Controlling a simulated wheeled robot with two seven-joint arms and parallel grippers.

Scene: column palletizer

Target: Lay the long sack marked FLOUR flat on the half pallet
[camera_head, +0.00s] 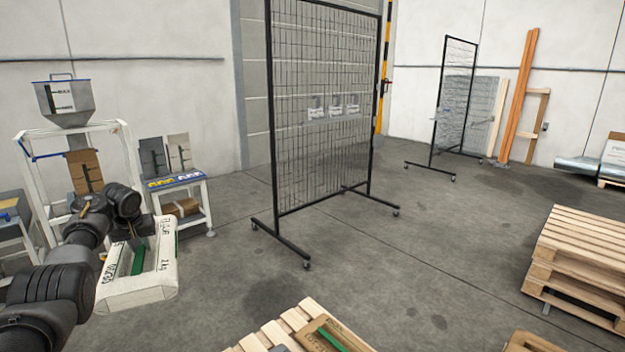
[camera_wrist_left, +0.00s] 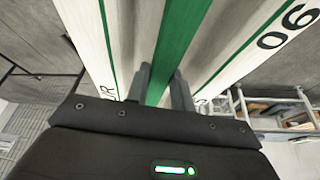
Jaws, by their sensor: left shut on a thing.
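The long white sack marked FLOUR (camera_head: 155,285), with a green stripe, hangs in the air at the lower left of the head view. My left gripper (camera_head: 137,240) is shut on it from above, at the green stripe. In the left wrist view the sack (camera_wrist_left: 225,50) fills the top middle, and the gripper fingers (camera_wrist_left: 165,88) close on the stripe. A slatted wooden pallet (camera_head: 262,336) shows at the bottom edge, cut off by the frame; I cannot tell whether it is the half pallet. My right gripper is not in view.
A brown sack with a green stripe (camera_head: 318,338) lies on that pallet. A black wheeled mesh panel (camera_head: 325,110) stands mid-floor. Stacked pallets (camera_head: 590,250) are at the right. A white frame with a hopper (camera_head: 66,100) and a small table (camera_head: 178,184) stand at the left.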

